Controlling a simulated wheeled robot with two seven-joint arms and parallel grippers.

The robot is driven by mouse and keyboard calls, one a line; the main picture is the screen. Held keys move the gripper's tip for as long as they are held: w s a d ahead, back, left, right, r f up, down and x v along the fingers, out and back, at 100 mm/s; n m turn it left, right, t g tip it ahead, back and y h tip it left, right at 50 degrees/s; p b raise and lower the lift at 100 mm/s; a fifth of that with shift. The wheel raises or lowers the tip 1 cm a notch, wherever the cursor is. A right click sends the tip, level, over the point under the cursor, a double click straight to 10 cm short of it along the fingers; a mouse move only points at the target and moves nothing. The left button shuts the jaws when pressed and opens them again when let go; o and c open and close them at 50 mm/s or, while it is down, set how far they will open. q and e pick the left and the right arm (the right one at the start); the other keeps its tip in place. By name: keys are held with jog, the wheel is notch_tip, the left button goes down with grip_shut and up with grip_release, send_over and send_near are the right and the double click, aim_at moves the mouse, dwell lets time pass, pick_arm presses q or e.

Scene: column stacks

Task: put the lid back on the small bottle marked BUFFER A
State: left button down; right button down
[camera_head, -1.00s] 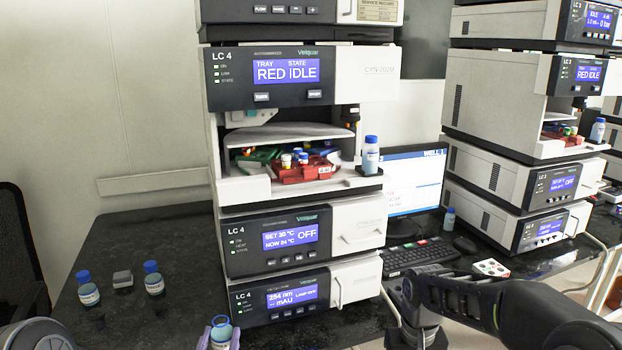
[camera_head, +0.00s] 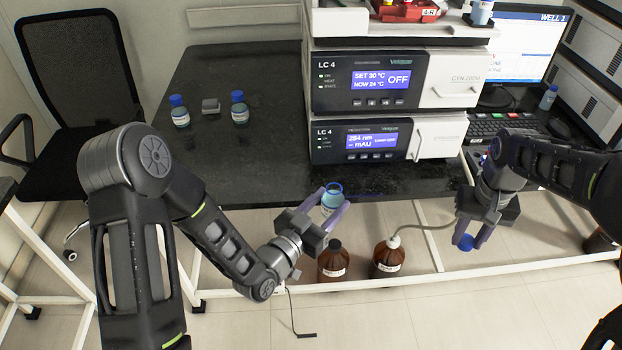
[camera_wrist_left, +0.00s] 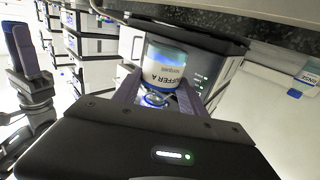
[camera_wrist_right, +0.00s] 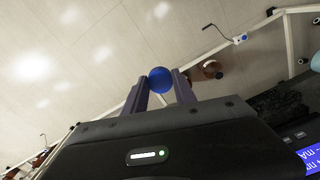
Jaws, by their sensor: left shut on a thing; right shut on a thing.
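The small open bottle (camera_head: 331,200), with a white label and blue-green contents, is between the fingers of my left gripper (camera_head: 334,208) in the head view. In the left wrist view its label on the bottle (camera_wrist_left: 165,76) reads BUFFER A, and its neck has no lid. My left gripper is shut on it, in front of the bench edge. My right gripper (camera_head: 471,238) is shut on a round blue lid (camera_head: 465,243), well to the right of the bottle and lower in the head view. The lid (camera_wrist_right: 159,79) also shows between the fingertips in the right wrist view.
Two blue-capped bottles (camera_head: 180,112) (camera_head: 239,108) and a grey block (camera_head: 210,105) stand on the dark bench (camera_head: 225,160). The LC 4 stack (camera_head: 365,110) stands behind. Brown bottles (camera_head: 332,262) (camera_head: 388,259) stand below the bench front. The space between my grippers looks clear.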

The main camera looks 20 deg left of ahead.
pick_arm(q)
jog(key=s+d+f+m+g+h, duration=0.2)
jog(key=s+d+f+m+h, duration=0.1)
jog(key=d, duration=0.4)
jog(key=shift+s+m+g+h, duration=0.3)
jog(key=shift+s+g+h, duration=0.1)
jog(key=shift+s+h, duration=0.5)
pick_arm(e)
jog(key=a+r+n, duration=0.3)
jog(key=a+r, duration=0.2)
jog(key=a, duration=0.6)
jog(key=s+a+r+n, duration=0.1)
jog(key=a+r+n, duration=0.3)
jog(key=a, duration=0.8)
jog(key=shift+r, duration=0.8)
jog(key=shift+f, duration=0.1)
jog(key=shift+f, duration=1.95)
